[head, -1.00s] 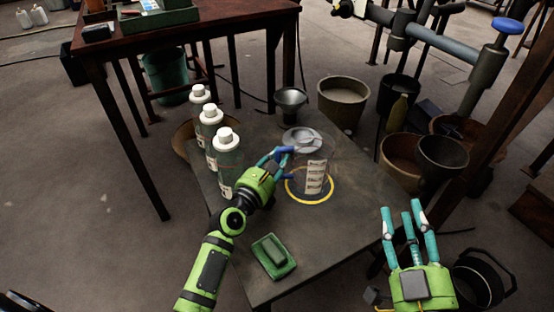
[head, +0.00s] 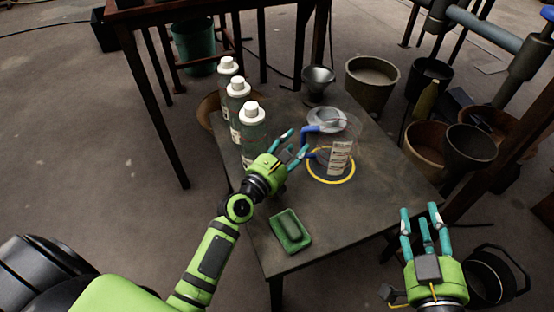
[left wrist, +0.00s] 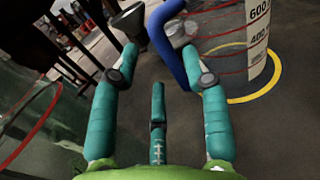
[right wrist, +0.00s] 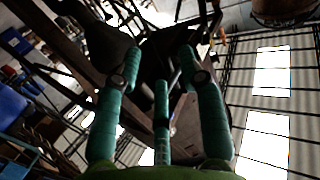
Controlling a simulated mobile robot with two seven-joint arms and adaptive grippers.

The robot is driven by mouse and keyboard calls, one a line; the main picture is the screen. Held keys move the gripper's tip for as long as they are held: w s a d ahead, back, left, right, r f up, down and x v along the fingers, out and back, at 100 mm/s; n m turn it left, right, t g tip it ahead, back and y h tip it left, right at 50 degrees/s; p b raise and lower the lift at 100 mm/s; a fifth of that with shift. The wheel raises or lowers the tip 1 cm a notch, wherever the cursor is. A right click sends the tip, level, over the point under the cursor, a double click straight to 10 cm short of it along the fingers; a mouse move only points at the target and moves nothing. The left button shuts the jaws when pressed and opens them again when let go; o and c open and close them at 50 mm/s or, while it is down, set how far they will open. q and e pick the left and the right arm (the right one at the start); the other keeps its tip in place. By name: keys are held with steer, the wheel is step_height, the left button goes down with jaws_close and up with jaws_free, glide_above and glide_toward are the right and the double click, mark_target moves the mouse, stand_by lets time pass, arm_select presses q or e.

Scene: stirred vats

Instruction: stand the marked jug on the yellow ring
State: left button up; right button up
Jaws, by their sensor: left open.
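The marked jug (head: 340,150) is clear, with a white label of numbers and a blue handle. It stands upright on the table, inside or over the yellow ring (head: 330,182). In the left wrist view the blue handle (left wrist: 172,45) is just beyond my fingertips and the jug's label (left wrist: 257,35) is at the upper right, with the ring (left wrist: 262,92) curving around its foot. My left gripper (head: 291,146) is open, just left of the handle and apart from the jug. My right gripper (head: 424,218) is open and empty, off the table's right edge.
Several white-capped bottles (head: 250,135) stand left of my left gripper. A green dish with a block (head: 290,231) lies near the table's front. A metal funnel (head: 318,82) is behind the jug. Buckets (head: 371,82) and pots stand on the floor at right.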

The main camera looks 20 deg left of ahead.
arm_select(q)
steer(key=s, duration=0.4)
steer(key=s+a, duration=0.1)
steer(key=s, duration=0.1)
steer(key=shift+s+a, duration=0.1)
steer(key=shift+s, duration=0.15)
steer(key=s+d+r+n+g, duration=0.1)
steer(key=s+d+r+n, duration=0.2)
steer(key=n, duration=1.4)
steer(key=s+d+r+n+g, duration=0.1)
steer(key=s+d+r+n, duration=0.2)
steer(key=n, duration=1.4)
steer(key=s+d, duration=0.1)
steer(key=s, duration=0.1)
steer(key=shift+s+d, duration=0.3)
arm_select(e)
steer(key=shift+s+d+f+g+h, duration=0.1)
steer(key=shift+d+f+g+h, duration=0.15)
steer(key=shift+f, duration=0.35)
steer(key=shift+s+d+f+g+h, duration=0.15)
steer(key=shift+f+g, duration=0.2)
steer(key=shift+f, duration=0.2)
